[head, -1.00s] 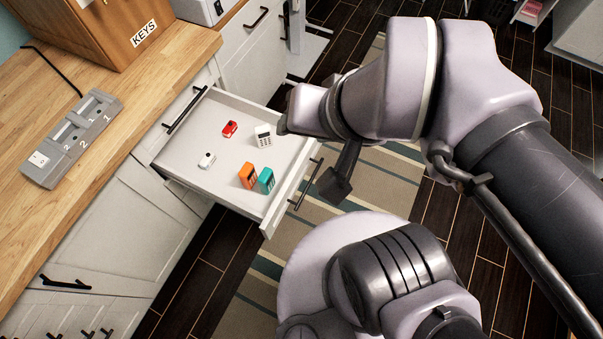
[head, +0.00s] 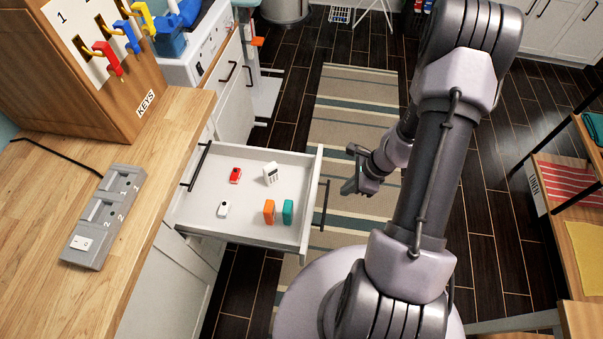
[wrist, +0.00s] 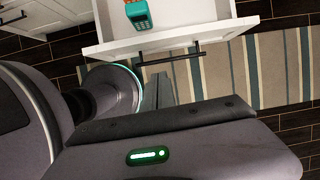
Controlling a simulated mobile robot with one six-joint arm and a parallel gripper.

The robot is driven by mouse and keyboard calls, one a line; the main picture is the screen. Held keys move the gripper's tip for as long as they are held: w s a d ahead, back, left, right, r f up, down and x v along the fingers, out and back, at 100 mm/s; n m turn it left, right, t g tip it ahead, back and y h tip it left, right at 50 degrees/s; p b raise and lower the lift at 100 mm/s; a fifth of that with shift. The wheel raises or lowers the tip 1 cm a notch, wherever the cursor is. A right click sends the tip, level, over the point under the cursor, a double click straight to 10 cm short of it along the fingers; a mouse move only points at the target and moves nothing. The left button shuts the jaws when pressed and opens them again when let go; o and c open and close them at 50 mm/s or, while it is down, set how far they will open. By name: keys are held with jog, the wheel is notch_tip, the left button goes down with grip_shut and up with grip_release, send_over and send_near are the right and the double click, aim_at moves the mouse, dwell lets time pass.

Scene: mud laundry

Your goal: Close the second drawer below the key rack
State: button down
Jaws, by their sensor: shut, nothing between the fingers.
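The open drawer (head: 249,238) sticks out from the white cabinet under the wooden counter, below the key rack (head: 110,110). A closed drawer front with a dark handle (head: 196,166) sits just above it. The open drawer's dark bar handle (head: 321,205) is on its outer front, and it also shows in the wrist view (wrist: 170,58). My gripper (head: 358,180) is shut and empty, out in front of the drawer, to the right of the handle and apart from it in the head view. In the wrist view the fingers (wrist: 166,90) show just below the handle.
The drawer holds a red item (head: 235,175), a white calculator-like item (head: 270,173), a small white item (head: 224,209), an orange item (head: 269,211) and a teal item (head: 288,212). A shelf (head: 575,190) stands at right.

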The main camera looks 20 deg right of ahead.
jog(key=a+r+b+x, duration=0.1)
jog(key=b+x, duration=0.4)
jog(key=x, duration=0.7)
jog(key=shift+w+a+f+m+b, duration=0.3)
jog(key=shift+w+a+b, duration=0.1)
jog(key=shift+a, duration=0.25)
jog(key=shift+w+a, duration=0.1)
